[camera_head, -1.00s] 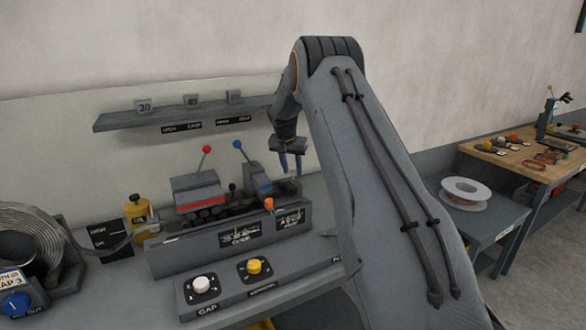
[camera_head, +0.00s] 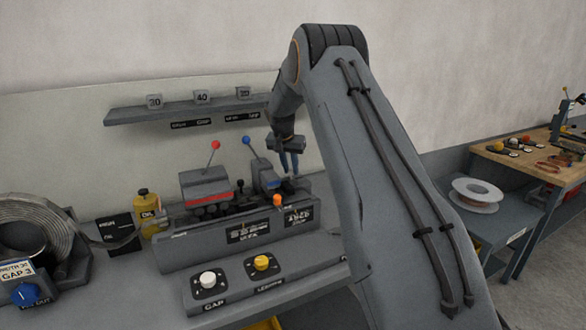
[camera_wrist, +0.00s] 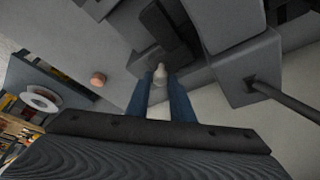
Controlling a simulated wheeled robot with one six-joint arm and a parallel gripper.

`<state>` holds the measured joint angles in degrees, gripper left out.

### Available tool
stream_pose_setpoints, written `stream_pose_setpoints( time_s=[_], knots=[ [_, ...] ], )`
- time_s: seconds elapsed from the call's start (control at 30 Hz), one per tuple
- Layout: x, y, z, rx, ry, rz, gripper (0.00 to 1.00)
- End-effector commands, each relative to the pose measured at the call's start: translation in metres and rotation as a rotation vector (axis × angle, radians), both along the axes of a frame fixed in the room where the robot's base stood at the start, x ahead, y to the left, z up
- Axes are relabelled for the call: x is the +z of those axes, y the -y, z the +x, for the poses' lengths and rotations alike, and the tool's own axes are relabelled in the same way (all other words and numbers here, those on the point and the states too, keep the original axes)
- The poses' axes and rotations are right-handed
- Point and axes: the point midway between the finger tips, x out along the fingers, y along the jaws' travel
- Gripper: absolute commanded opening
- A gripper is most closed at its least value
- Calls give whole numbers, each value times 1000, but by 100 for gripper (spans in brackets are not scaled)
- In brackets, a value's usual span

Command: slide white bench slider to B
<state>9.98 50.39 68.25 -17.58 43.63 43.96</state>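My gripper (camera_head: 289,168) points down over the right rear of the grey bench machine (camera_head: 210,247), just right of the blue-knobbed lever. In the wrist view, the blue fingers of my gripper (camera_wrist: 161,82) are apart, with a small white knob (camera_wrist: 160,72) showing between their tips. I cannot tell whether they touch it. This white knob is not clearly visible in the head view. Another white knob (camera_head: 208,279) sits on the front panel marked GAP, well away from my gripper.
The blue-knobbed lever (camera_head: 246,141) and red-knobbed lever (camera_head: 215,145) stand left of my gripper. An orange knob (camera_head: 277,200) is in front of it. A shelf (camera_head: 190,113) hangs behind. A yellow knob (camera_head: 261,263) is on the front panel. A spool (camera_head: 476,194) lies right.

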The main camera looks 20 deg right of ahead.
Motion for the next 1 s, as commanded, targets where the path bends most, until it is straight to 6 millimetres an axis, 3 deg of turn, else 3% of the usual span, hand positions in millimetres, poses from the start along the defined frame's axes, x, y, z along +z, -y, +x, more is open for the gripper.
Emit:
stream_pose_setpoints(
  time_s=[0.1, 0.43, 1.0],
  knots=[
    [0, 2, 0, -2, 0, 0, 36],
    [4, 0, 0, -1, 2, -1, 36],
    [68, -18, -20, -1, 1, 0, 36]
  ],
)
